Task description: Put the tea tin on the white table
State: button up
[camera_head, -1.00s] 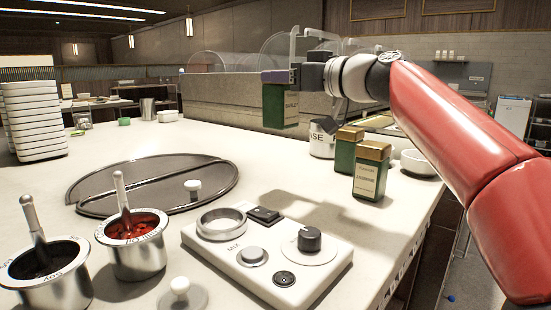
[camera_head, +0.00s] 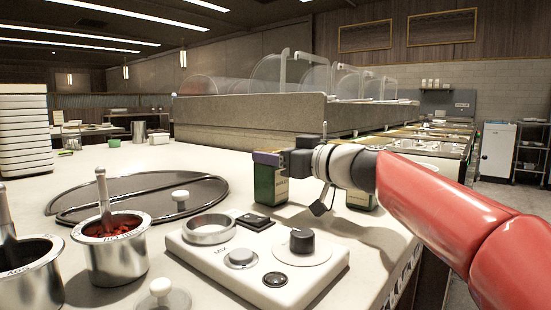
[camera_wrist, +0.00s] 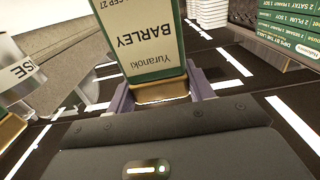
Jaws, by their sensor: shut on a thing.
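The tea tin (camera_head: 268,186) is dark green with a pale label; the wrist view shows the word BARLEY upside down on the tin (camera_wrist: 150,38). My gripper (camera_head: 268,160) is shut on its top end and holds it upright in the head view, low over the pale counter (camera_head: 215,158). I cannot tell whether the tin's base touches the counter. The counter is the nearest broad white surface; I cannot tell if it is the white table. Another green tin (camera_head: 361,201) stands behind my arm, mostly hidden.
A white control panel (camera_head: 215,262) with a black knob stands in front. Metal sauce pots (camera_head: 118,255) with ladles are at left, beside a dark round lid (camera_head: 75,208). White stacked trays (camera_head: 22,135) stand at far left. A grey partition (camera_head: 230,118) rises behind.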

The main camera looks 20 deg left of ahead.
jog(key=o, duration=1.2)
jog(key=shift+c, duration=0.2)
jog(key=shift+r, duration=0.15)
jog(key=b+v, duration=0.3)
jog(key=v, duration=0.9)
